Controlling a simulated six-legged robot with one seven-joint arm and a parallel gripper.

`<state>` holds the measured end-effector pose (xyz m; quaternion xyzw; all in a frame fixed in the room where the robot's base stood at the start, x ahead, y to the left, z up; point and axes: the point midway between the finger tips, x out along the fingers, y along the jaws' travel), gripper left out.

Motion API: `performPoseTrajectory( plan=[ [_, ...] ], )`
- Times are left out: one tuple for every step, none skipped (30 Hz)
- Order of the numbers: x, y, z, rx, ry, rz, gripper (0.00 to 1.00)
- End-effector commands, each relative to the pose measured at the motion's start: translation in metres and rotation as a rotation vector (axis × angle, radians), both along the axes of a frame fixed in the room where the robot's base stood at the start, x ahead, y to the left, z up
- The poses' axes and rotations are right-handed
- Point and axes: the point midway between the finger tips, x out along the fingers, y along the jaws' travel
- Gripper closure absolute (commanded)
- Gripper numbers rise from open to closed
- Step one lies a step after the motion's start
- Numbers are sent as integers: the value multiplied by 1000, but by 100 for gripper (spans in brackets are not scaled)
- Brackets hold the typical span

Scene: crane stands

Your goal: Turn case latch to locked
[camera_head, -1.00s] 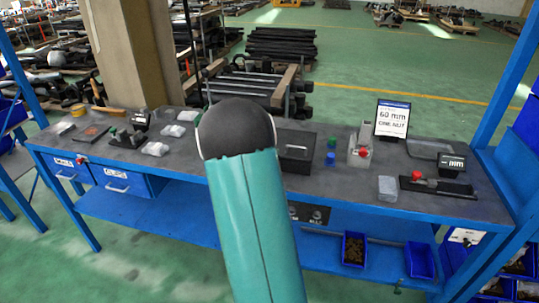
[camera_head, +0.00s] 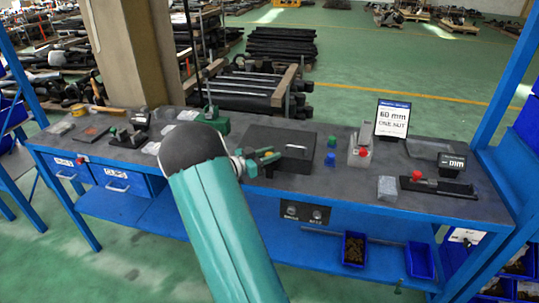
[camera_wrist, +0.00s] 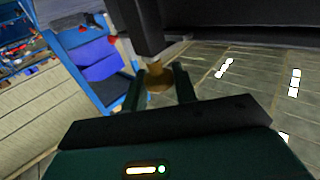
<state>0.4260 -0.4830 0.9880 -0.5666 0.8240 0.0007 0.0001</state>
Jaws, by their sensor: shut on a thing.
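The black case (camera_head: 281,136) sits on the workbench just right of my arm in the head view. My gripper (camera_head: 274,157), green, is at the case's front left side, and it fills the lower part of the wrist view (camera_wrist: 160,88). Its two fingers are shut on a brass-coloured piece (camera_wrist: 158,78), which appears to be the case latch, beneath a dark body. The latch's exact angle cannot be told. In the head view the latch is hidden by the gripper.
The dark-topped blue workbench (camera_head: 345,187) holds a green fixture (camera_head: 214,122) behind my arm. Blue bins (camera_head: 355,248) sit below.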

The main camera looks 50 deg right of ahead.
Motion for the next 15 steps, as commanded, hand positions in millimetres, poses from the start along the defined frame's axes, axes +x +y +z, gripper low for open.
performPoseTrajectory(
  plan=[
    [1,0,1,-3,-1,-5,95],
    [1,0,1,-3,-1,-8,95],
    [1,0,1,-3,-1,-10,95],
    [1,0,1,-3,-1,-12,95],
    [1,0,1,-3,-1,-12,95],
    [1,0,1,-3,-1,-13,95],
    [1,0,1,-3,-1,-13,95],
    [1,0,1,-3,-1,-13,95],
    [1,0,1,-3,-1,-13,95],
    [1,0,1,-3,-1,-12,95],
    [0,0,1,-3,-1,-12,95],
    [0,0,1,-3,-1,-12,95],
    [0,0,1,-3,-1,-12,95],
    [0,0,1,-4,-1,-12,70],
    [0,0,1,-3,-1,-12,62]
  ],
)
